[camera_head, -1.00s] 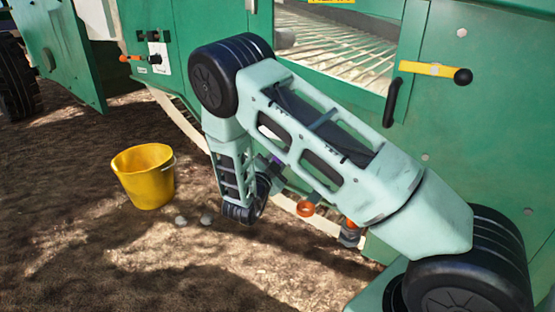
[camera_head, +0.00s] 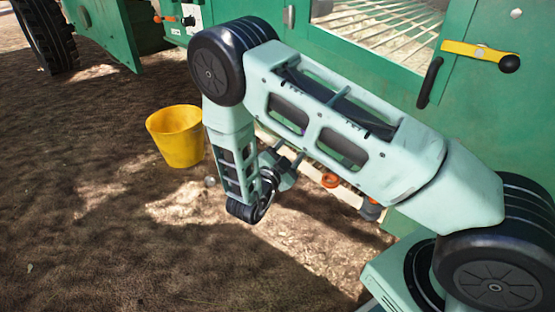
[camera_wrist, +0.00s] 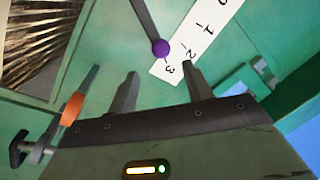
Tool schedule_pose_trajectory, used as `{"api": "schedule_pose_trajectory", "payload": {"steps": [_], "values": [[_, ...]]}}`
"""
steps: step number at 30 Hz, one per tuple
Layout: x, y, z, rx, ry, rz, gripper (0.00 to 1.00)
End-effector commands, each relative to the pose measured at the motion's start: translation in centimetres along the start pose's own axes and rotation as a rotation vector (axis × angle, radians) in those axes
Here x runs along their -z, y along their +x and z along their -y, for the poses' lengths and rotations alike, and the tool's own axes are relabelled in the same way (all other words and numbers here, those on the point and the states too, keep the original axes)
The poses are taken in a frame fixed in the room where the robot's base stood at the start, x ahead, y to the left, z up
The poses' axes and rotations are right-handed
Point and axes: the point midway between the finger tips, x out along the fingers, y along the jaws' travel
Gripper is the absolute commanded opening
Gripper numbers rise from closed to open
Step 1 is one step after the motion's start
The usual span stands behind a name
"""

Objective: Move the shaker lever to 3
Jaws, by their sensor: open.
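The shaker lever is a dark rod with a purple knob (camera_wrist: 160,47) in the wrist view. Its knob sits beside the lower end of a white scale strip (camera_wrist: 185,45), close to the 3 mark. My gripper (camera_wrist: 160,71) is open and empty. Its two fingers point toward the panel, and the knob appears between and just beyond their tips. In the head view my arm hides the lever and scale.
An orange knob (camera_wrist: 72,108) and a black T-handle (camera_wrist: 18,147) are left of my fingers. The green machine (camera_head: 480,120) carries a yellow lever (camera_head: 478,53) and a black handle (camera_head: 429,82). A yellow bucket (camera_head: 177,140) stands on the dirt. Open ground lies at the front left.

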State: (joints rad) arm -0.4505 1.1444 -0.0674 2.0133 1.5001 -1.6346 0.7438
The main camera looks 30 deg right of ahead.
Motion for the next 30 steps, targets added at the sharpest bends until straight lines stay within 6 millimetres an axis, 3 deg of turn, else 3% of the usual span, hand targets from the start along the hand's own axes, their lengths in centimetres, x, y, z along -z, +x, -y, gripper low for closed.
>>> {"api": "schedule_pose_trajectory", "payload": {"steps": [6, 12, 30], "values": [[0.2, -4.6, 0.2, 0.002, -0.001, 0.003, 0.5], [0.1, -6.9, 0.1, 0.002, 0.0, 0.001, 0.5], [0.0, -7.5, -0.1, 0.0, 0.0, 0.0, 0.5]]}}
